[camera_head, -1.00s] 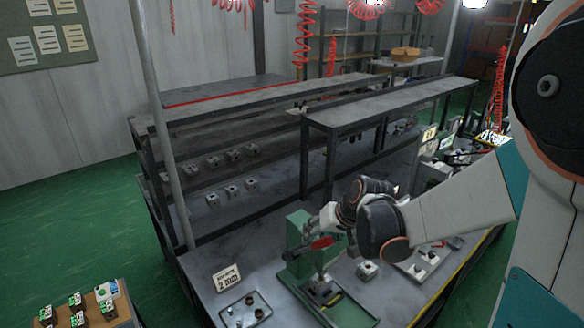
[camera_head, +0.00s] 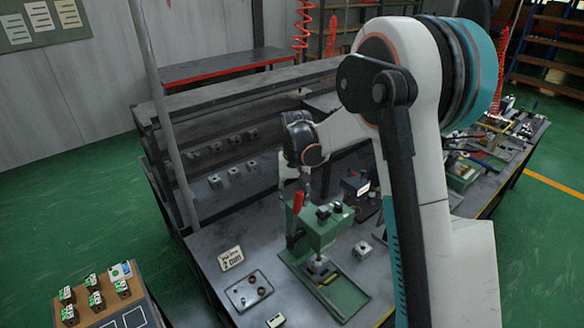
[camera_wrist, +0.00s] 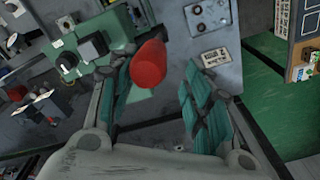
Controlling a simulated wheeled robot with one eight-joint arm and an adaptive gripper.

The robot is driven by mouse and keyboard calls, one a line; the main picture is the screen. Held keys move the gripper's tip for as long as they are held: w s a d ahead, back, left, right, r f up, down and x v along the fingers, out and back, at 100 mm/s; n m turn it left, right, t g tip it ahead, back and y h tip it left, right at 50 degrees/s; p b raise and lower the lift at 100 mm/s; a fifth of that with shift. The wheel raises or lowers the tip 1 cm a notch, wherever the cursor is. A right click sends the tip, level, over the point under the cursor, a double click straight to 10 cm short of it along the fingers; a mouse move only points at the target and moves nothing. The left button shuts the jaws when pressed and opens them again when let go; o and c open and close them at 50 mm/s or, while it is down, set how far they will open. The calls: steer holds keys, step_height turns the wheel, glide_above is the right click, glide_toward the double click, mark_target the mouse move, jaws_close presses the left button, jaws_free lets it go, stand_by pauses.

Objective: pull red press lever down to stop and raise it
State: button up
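The green press (camera_head: 322,232) stands on the bench, and its red lever handle (camera_head: 298,201) points up on its left side. My gripper (camera_head: 304,178) is at the upper end of the handle, partly hidden by the arm. In the wrist view the red handle (camera_wrist: 149,64) shows between the teal-padded fingers of my gripper (camera_wrist: 158,80), close to the left finger. A wide gap is left to the right finger, so the gripper is open and not clamped on the handle. Whether the left finger touches the handle cannot be told.
A flat plate with round parts (camera_head: 249,291) and a sign card (camera_head: 231,258) lie left of the press. Shelves (camera_head: 235,150) with several blocks stand behind. A side table (camera_head: 105,305) holds green-marked blocks.

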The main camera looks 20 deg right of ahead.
step_height(320, 180, up, 9)
steer(key=shift+w+a+f+b, duration=0.15)
steer(key=shift+w+f+b, duration=0.05)
steer(key=shift+w+b, duration=0.15)
stand_by(0.3)
